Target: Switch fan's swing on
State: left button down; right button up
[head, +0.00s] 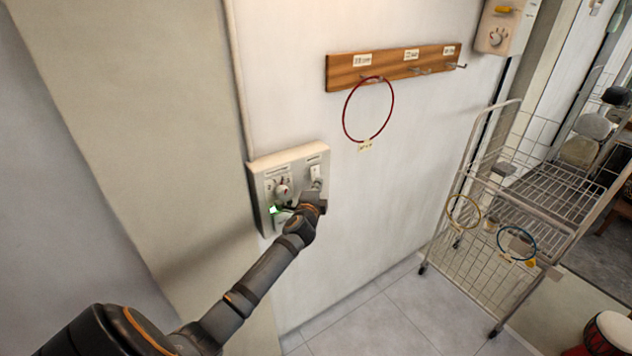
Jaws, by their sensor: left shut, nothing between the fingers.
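A beige control panel (262,172) is fixed to the white wall. Its left half has a round knob (282,191) and a green-lit part (273,209). Its right half has a small white switch (315,172) near the top. My left gripper (317,186) is shut, with its tips at the panel's right half just below the white switch. I cannot tell whether they touch it. My left gripper and arm hide the lower right of the panel. No fan shows, and my right gripper is not in view.
A wooden hook rail (400,69) with a red ring (345,112) hangs right of the panel. Another control box (496,27) is at the upper right. A wire cart (530,195) stands at right, with a drum (608,333) near the lower right corner. The tiled floor (385,315) between is clear.

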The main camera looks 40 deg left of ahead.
pick_arm(q)
jog(key=shift+w+a+f, duration=0.1)
jog(key=shift+w+a, duration=0.1)
jog(key=shift+a, duration=0.35)
jog(key=shift+w+a+f+b, duration=0.1)
jog(key=shift+a+b, duration=0.15)
jog(key=shift+b, duration=0.7)
